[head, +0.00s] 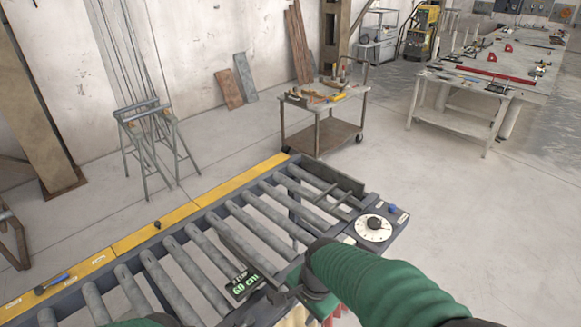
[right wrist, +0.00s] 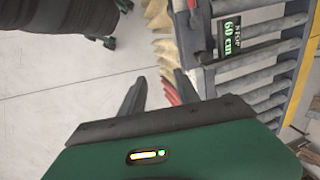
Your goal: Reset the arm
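The auger positioner is a roller conveyor (head: 187,263) with a yellow far edge, running from lower left to centre in the head view. A dark bar, which I take to be its arm (head: 232,243), lies across the rollers beside a "60 cm" display (head: 243,285). The display also shows in the right wrist view (right wrist: 230,34). My right gripper (right wrist: 160,80) is open and empty beside the conveyor's near side. In the head view my green right forearm hides most of it. Only a piece of my left arm shows at the bottom edge; its gripper is out of view.
A white dial (head: 374,227) and blue button (head: 393,209) sit at the conveyor's right end. Pale and red hanging pieces (right wrist: 163,48) lie close beyond my right fingers. A tool cart (head: 322,123) and workbench (head: 462,98) stand behind. The floor at right is clear.

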